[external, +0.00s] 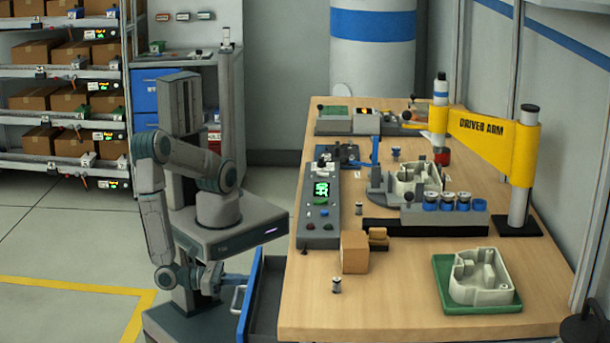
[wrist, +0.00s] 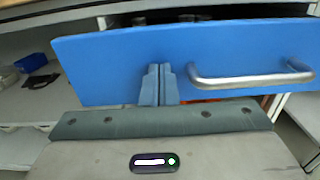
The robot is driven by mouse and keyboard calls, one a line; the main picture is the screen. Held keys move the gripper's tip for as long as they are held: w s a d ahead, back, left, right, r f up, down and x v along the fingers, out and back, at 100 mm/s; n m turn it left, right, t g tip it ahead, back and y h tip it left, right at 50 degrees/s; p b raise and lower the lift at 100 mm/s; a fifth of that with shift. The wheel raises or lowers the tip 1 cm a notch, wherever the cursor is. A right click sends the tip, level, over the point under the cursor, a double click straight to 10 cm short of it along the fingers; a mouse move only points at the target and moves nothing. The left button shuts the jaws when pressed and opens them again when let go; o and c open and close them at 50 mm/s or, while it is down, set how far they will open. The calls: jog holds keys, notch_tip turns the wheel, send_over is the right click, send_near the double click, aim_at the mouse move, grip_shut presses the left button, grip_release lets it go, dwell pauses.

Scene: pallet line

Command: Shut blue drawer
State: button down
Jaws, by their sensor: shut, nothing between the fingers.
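The blue drawer (external: 250,297) is under the left side of the wooden workbench and stands pulled out, with its dark inside showing. In the wrist view its blue front (wrist: 120,58) fills much of the picture, with a silver bar handle (wrist: 250,78) on the right part. My gripper (wrist: 159,72) has its fingers together and empty, in front of the blue panel left of the handle. In the external view my gripper (external: 226,280) is low beside the drawer front, near the handle (external: 239,297). Whether the fingertips touch the panel I cannot tell.
The workbench (external: 400,300) carries a control box (external: 319,205), a small cardboard box (external: 354,252), a green tray (external: 444,285) and a yellow driver arm (external: 480,135). Shelves with boxes (external: 70,100) stand at the back left. The floor left of my base is clear.

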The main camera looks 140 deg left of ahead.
jog(key=x, duration=1.2)
jog(key=shift+w+a, duration=0.25)
jog(key=shift+w+a+r, duration=0.1)
jog(key=shift+a+r, duration=0.05)
